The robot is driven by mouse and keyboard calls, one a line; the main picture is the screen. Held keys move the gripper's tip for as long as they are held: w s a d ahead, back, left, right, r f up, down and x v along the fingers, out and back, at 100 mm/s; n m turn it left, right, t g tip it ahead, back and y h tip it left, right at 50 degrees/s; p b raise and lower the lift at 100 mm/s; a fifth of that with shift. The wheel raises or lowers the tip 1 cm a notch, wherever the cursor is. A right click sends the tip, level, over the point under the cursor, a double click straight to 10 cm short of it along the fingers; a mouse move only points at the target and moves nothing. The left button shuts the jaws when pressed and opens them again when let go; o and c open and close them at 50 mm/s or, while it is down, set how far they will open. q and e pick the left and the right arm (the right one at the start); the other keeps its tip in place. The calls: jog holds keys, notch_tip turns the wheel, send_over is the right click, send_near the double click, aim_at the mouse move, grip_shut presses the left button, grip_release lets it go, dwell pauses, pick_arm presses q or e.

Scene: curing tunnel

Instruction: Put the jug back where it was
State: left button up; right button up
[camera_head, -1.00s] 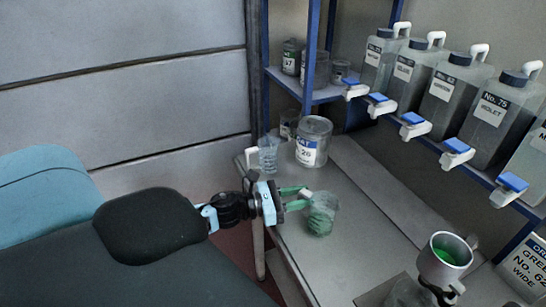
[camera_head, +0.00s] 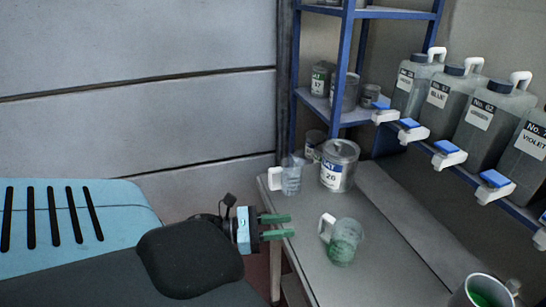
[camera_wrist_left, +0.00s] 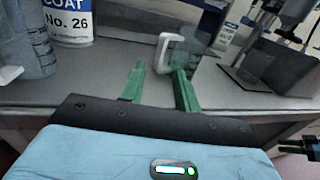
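A clear jug with green contents and a white handle (camera_head: 343,245) stands upright on the grey bench top, its handle toward my left gripper. My left gripper (camera_head: 279,227) is open and empty at the bench's left edge, with clear space between its green fingers and the jug's handle. In the left wrist view the fingers (camera_wrist_left: 160,86) are spread, with a white handle (camera_wrist_left: 166,52) showing beyond them. A second clear jug (camera_head: 291,177) with a white handle stands farther back at the bench corner.
A can labelled 26 (camera_head: 339,167) stands beside the rear jug. A blue-framed shelf (camera_head: 345,70) rises behind. Several grey containers with white taps (camera_head: 490,110) line the right. A cup with green inside (camera_head: 484,292) is cut off at lower right. The bench between is mostly clear.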

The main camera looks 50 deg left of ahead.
pick_arm(q)
jog(key=s+f+n+y, duration=0.1)
jog(key=f+n, duration=0.1)
jog(key=n, duration=0.1)
jog(key=s+d+f+n+y, duration=0.1)
jog(key=f+n, duration=0.2)
jog(key=n, duration=0.1)
jog(key=s+f+n+t+y, duration=0.1)
jog(key=f+n, duration=0.1)
jog(key=n, duration=0.2)
jog(key=shift+s+d+f+y, duration=0.2)
jog(key=shift+d+y, duration=0.1)
jog(key=shift+d, duration=0.1)
jog(key=s+d+f+n+g+y, duration=0.1)
jog(key=s+d+f+n, duration=0.4)
jog(key=n, duration=0.5)
jog(key=s+d+f+n+g+y, duration=0.2)
jog(key=s+d+f+n+g, duration=0.2)
jog(key=s+f+n, duration=0.3)
jog(key=s+d+f+n+g+y, duration=0.1)
jog(key=s+d+f+n+g, duration=0.2)
jog(key=s+d+f+n, duration=0.3)
jog(key=s+d+n, duration=0.1)
jog(key=s+n, duration=0.3)
jog(key=n, duration=0.2)
jog(key=shift+f+n, duration=0.2)
jog(key=shift+n, duration=0.2)
